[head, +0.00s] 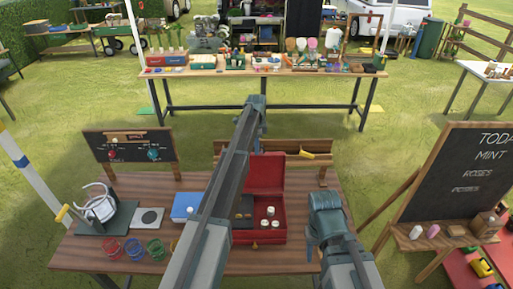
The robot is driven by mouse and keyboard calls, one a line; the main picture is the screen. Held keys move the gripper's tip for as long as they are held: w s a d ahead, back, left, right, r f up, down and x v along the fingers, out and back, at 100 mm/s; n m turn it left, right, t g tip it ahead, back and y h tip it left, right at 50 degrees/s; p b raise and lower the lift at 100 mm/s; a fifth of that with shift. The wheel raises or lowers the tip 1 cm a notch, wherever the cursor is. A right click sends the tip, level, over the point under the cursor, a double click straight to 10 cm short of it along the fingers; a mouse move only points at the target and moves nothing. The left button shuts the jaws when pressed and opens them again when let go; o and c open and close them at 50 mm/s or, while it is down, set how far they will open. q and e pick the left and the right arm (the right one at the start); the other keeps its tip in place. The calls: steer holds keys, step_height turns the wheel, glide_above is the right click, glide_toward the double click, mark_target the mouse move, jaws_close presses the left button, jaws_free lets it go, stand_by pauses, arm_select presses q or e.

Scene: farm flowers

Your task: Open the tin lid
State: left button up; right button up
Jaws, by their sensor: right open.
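A red tin (262,236) stands on the wooden table, with small white-capped bottles inside. Its red lid (267,172) stands raised at the back. My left arm reaches forward across the left part of the tin, hiding some of it. My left gripper (258,145) is at the far end of that arm, near the top edge of the raised lid; its fingers are too small to read and I cannot tell if it touches the lid. My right gripper (311,247) is open, low beside the tin's right side.
A blue box (185,206) lies left of the tin. Further left are a kettle-like pot (99,205), a grey square plate (149,217) and coloured rings (133,248). A small chalkboard (130,147) stands behind. A large chalkboard (462,180) stands at the right.

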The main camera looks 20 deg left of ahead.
arm_select(q)
steer(key=shift+r, duration=0.1)
arm_select(e)
steer(key=shift+r, duration=0.1)
arm_select(q)
step_height(320, 180, up, 7)
steer(key=p, duration=0.7)
steer(key=shift+s+r, duration=0.2)
arm_select(e)
step_height(320, 180, up, 7)
steer(key=shift+r, duration=0.15)
